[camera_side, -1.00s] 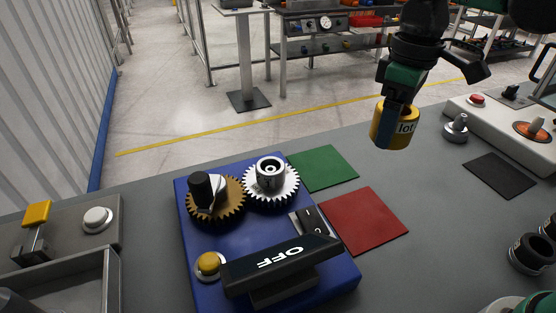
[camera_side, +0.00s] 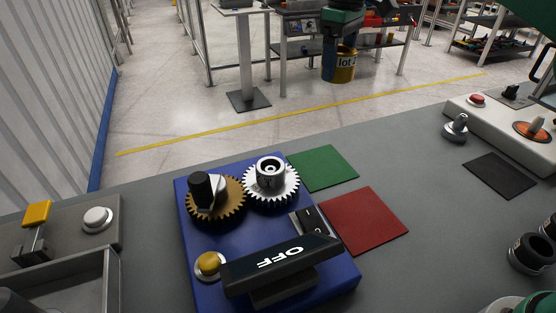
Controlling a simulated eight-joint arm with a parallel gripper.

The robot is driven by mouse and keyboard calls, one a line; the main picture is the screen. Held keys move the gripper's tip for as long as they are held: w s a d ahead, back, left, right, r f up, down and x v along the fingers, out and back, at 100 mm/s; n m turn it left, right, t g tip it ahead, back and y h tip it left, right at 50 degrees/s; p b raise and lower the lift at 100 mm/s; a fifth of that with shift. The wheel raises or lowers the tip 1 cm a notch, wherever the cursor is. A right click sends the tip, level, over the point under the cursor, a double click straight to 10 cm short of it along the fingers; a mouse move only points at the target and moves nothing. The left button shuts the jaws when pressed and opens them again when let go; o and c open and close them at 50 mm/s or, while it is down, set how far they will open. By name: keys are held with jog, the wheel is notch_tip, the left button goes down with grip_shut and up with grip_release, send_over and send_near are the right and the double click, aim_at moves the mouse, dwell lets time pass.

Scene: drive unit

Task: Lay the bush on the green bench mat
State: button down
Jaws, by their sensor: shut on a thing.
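The bush, a yellow cylinder with a "lot" label (camera_side: 345,67), is held in the air at the top of the picture. My gripper (camera_side: 334,58) is shut on it, with a dark finger along its left side. The bush is upright or nearly so and touches nothing else. The green bench mat (camera_side: 326,168) lies flat and bare on the grey bench, well below the bush in the picture. My gripper's upper part is cut off by the top edge.
The blue drive unit (camera_side: 300,285) stands left of the mat, carrying a brown gear (camera_side: 229,206), a white gear (camera_side: 283,197) and a black OFF handle (camera_side: 280,262). A bare red mat (camera_side: 366,219) lies nearer the camera. A black mat (camera_side: 500,176) lies right, beside a control panel.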

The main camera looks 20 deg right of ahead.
send_near(322, 166)
notch_tip(322, 166, down, 7)
jog(key=shift+w+r, duration=0.1)
jog(key=shift+r, duration=0.1)
dwell(0.4)
jog(key=shift+f, duration=0.1)
grip_release()
